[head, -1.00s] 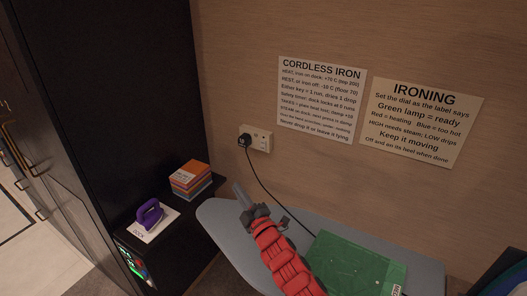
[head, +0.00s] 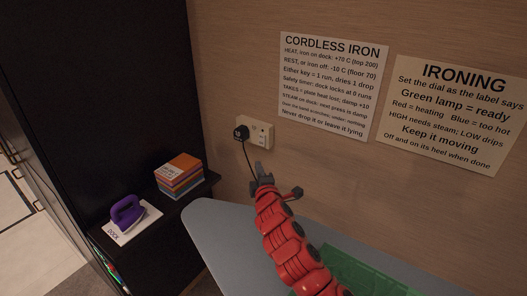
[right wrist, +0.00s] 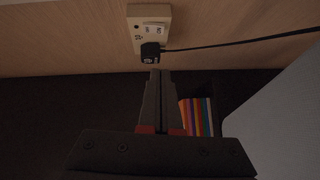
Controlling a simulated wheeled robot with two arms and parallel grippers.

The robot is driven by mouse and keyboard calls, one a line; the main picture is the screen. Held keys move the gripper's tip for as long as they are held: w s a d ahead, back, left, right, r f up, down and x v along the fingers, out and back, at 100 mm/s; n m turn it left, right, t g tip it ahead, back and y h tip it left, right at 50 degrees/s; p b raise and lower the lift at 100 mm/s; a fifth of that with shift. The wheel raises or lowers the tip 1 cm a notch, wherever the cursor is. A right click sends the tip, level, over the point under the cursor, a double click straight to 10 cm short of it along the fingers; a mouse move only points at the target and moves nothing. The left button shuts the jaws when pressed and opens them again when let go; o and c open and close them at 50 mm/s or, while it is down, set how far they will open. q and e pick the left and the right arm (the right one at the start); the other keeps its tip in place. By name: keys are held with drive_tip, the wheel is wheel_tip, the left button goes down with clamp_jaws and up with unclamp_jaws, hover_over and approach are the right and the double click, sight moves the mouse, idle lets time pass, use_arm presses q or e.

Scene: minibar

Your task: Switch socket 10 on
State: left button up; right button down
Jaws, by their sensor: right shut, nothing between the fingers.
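The wall socket (head: 256,131) is a cream plate on the wood wall, with a black plug (head: 241,132) in its left part and a cable hanging from it. I cannot read a number or tell the switch position. My right gripper (head: 262,167) is shut and empty, just below the socket and apart from it. In the wrist view its fingertips (right wrist: 155,71) point at the plug with a small gap. My left gripper is not in view.
A grey ironing board (head: 225,228) with a green cloth (head: 365,270) lies below my right arm. A black shelf at left holds a purple iron (head: 127,211) on its dock and a stack of coloured books (head: 180,175). Two paper signs hang on the wall.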

drive_tip(key=shift+a+r, duration=0.1)
drive_tip(key=shift+r, duration=0.05)
drive_tip(key=p, duration=0.4)
approach(258, 143)
drive_tip(key=shift+w+a, duration=1.05)
drive_tip(key=shift+a, duration=0.35)
drive_tip(key=w+d+p, duration=0.2)
drive_tip(key=w, duration=0.1)
drive_tip(key=shift+w, duration=0.25)
drive_tip(key=shift+f, duration=0.25)
